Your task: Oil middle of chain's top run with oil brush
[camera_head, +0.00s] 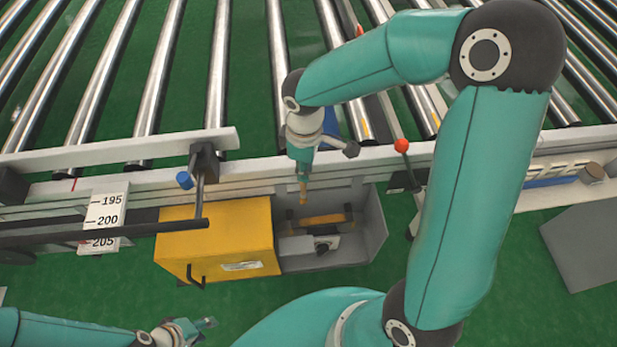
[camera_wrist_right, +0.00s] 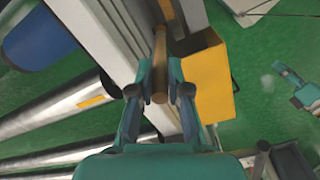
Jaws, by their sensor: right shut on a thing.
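My right gripper (camera_head: 303,172) points down over the conveyor's front rail, above the grey open housing (camera_head: 372,235). It is shut on the oil brush (camera_head: 303,190), whose brown handle stands between the two fingers in the right wrist view (camera_wrist_right: 159,65). The brush's bristles cannot be made out. The chain cannot be made out in either view. Inside the housing are a yellow bar (camera_head: 322,219) and a small grey and black part (camera_head: 325,244). My left gripper (camera_head: 207,328) is empty with its fingers apart, low in the picture, in front of the yellow cover (camera_head: 228,235).
The roller conveyor (camera_head: 155,65) fills the back. A red-knobbed lever (camera_head: 401,146) stands right of the housing. A black bar (camera_head: 130,229) and a scale plate (camera_head: 104,222) are at left. A grey panel (camera_head: 590,240) lies at right. Green floor (camera_head: 230,298) is clear in front.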

